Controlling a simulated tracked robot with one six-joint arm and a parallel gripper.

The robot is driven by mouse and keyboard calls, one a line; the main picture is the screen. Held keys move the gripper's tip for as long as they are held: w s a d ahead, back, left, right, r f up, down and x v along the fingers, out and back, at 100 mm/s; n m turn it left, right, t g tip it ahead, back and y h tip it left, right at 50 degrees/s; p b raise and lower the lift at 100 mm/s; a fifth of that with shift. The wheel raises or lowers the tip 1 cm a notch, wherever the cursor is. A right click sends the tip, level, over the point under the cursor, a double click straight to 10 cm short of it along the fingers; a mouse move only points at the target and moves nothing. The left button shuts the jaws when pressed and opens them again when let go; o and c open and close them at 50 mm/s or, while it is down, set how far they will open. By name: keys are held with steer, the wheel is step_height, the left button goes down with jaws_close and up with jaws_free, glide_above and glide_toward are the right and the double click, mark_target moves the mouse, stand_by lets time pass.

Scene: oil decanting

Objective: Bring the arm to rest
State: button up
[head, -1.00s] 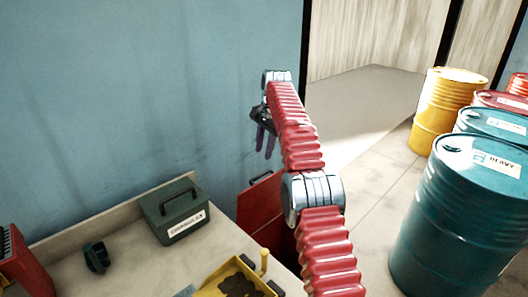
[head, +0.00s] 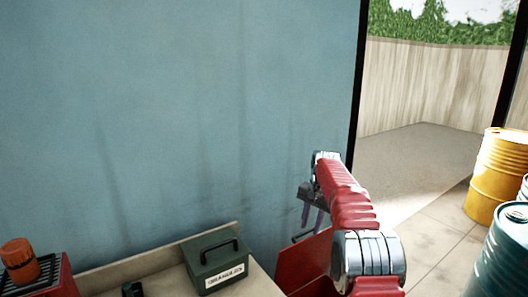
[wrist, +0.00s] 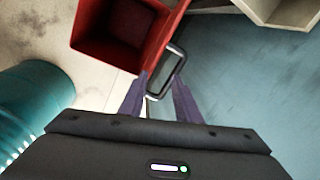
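My gripper (head: 313,215) hangs low in front of the blue wall in the head view, at the end of my red-sleeved arm. Its two purple fingers point down. In the wrist view the fingers of my gripper (wrist: 161,78) stand apart with a clear gap and hold nothing. A metal handle (wrist: 168,72) on a red open-topped box (wrist: 128,22) shows beyond and between the fingertips. I cannot tell how far below them it is. The red box (head: 304,268) is partly hidden by my arm in the head view.
A green lidded box (head: 216,266) stands on the bench (head: 160,246). A red unit with an orange-topped item (head: 20,262) is at far left. A yellow barrel (head: 495,178) and a teal barrel (head: 505,255) stand right; the doorway floor (head: 420,150) is clear.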

steer(key=s+r+n+t, duration=0.2)
steer(key=s+r, duration=0.3)
steer(key=s, duration=2)
steer(key=s+a+r+n+t, duration=0.1)
steer(key=s+r+n, duration=0.4)
steer(key=s, duration=2)
steer(key=shift+r+t+h, duration=0.15)
steer(key=shift+t+h, duration=0.25)
steer(key=shift+t, duration=0.2)
steer(key=shift+s, duration=0.2)
